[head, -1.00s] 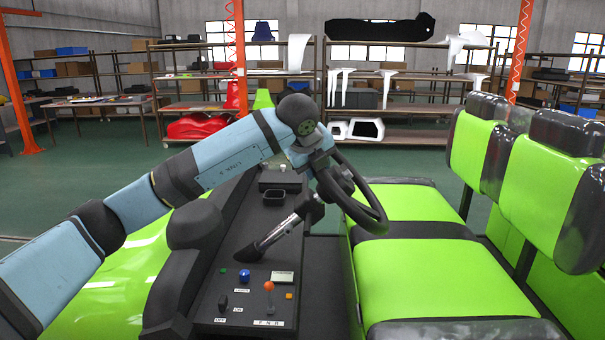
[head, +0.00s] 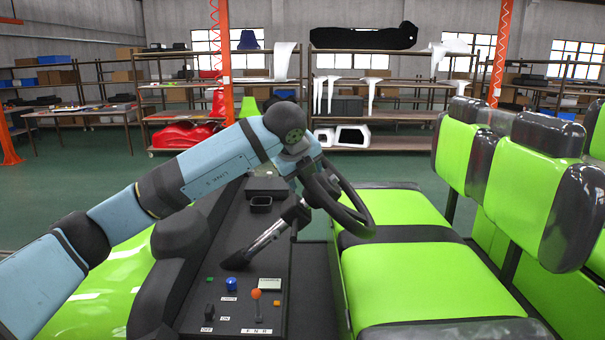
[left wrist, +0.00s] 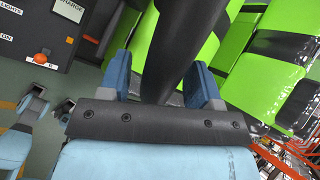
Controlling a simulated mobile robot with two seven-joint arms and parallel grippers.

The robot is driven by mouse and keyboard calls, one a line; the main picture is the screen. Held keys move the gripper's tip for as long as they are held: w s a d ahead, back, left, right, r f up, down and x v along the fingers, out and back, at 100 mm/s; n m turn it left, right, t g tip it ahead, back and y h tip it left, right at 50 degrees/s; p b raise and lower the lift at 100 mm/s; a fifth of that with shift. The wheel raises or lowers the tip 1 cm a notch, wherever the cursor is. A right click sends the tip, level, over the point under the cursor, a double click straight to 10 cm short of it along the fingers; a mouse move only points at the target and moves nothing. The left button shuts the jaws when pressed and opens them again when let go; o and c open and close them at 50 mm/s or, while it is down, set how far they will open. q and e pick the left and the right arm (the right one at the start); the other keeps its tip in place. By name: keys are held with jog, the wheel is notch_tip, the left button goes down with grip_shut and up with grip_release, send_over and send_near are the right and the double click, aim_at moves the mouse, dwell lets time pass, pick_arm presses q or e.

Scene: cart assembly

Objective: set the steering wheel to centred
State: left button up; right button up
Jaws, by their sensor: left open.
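The black steering wheel (head: 358,212) stands on its silver and black column (head: 268,240) above the dark dashboard, seen nearly edge-on in the head view. My left arm reaches over the dashboard to the wheel. My left gripper (left wrist: 162,84) is open, with its blue fingers on either side of a thick black bar (left wrist: 178,45), apparently part of the wheel. I cannot tell whether they touch it. In the head view its fingertips are hidden. The wheel's turn angle is hard to read. Part of what looks like my right gripper (left wrist: 38,103) shows at the left wrist view's left edge.
The dashboard (head: 210,290) carries a blue button (head: 231,284), an orange-topped lever (head: 256,295) and switches. Green seats (head: 410,275) stand to the right of the wheel. Shelves (head: 370,143) and a red-orange post (head: 499,60) are at the back, beyond open green floor.

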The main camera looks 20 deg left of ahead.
pick_arm(q)
jog(key=b+v, duration=0.1)
jog(key=v, duration=1.2)
jog(key=shift+s+r, duration=0.2)
jog(key=shift+r, duration=0.1)
